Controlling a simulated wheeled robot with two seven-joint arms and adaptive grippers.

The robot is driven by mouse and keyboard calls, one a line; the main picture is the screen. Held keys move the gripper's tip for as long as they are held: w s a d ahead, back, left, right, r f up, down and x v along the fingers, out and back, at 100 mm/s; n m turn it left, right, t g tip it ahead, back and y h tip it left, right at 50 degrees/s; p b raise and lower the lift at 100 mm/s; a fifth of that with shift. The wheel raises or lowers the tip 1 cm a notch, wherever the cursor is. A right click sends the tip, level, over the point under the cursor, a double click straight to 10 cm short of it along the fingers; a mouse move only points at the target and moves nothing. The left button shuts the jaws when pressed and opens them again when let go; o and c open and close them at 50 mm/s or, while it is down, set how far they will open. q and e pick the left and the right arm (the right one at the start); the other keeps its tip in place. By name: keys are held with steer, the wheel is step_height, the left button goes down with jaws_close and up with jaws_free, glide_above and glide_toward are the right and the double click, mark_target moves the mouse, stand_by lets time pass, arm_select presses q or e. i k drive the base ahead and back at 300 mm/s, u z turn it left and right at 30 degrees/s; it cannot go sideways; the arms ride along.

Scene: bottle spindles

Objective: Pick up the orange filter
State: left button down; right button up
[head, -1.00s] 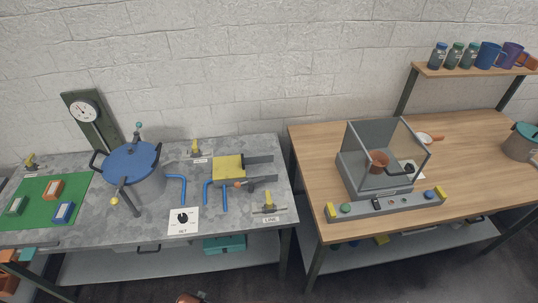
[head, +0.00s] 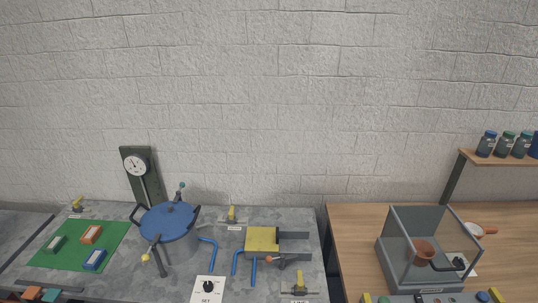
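The orange block with a pale top (head: 91,234) lies on the green mat (head: 60,262) at the left of the grey bench in the head view. I take it for the orange filter. A similar green block (head: 56,243) lies to its left and a blue block (head: 94,260) lies in front of it. Neither of my grippers shows in this view, so their distance from the orange block cannot be seen.
A blue-lidded pot (head: 169,222) stands right of the mat, with a dial gauge (head: 135,164) behind it. A yellow block (head: 262,239) and blue pipes lie further right. A clear-walled case (head: 422,235) stands on the wooden table.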

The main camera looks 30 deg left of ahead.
mark_target(89, 237)
steer(key=u, duration=2.3)
